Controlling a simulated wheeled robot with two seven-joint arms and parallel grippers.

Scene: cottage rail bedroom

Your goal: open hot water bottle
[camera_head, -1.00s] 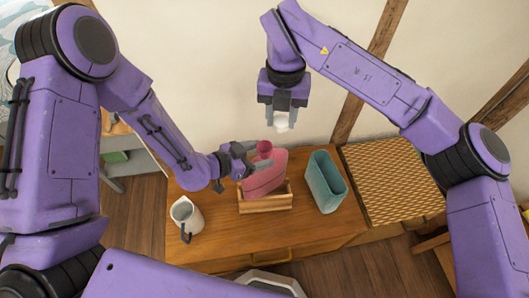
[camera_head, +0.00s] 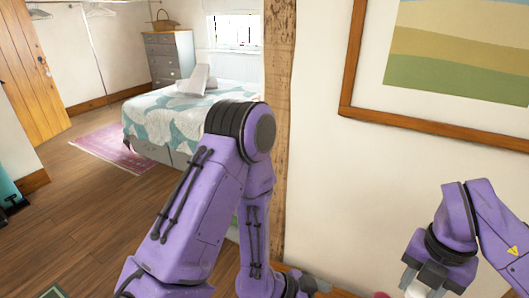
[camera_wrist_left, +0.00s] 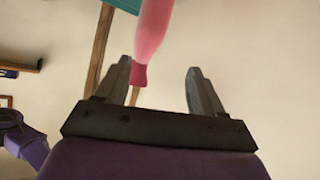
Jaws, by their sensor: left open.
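The pink hot water bottle (camera_wrist_left: 152,32) shows large in the left wrist view, its darker neck (camera_wrist_left: 139,76) pointing down between my left gripper's fingers, nearer the left one. My left gripper (camera_wrist_left: 162,75) is open; I see no grip on the bottle. In the head view only a sliver of pink, likely the bottle's mouth (camera_head: 380,295), shows at the bottom edge. My right gripper (camera_head: 428,285) is at the lower right, its tips cut off by the frame, with a small white piece (camera_head: 411,292) between its fingers.
The head view shows a bed (camera_head: 175,115), a grey dresser (camera_head: 168,55), a pink rug (camera_head: 110,145) and open wooden floor. A framed picture (camera_head: 450,60) hangs on the right wall. The cabinet top is mostly out of view.

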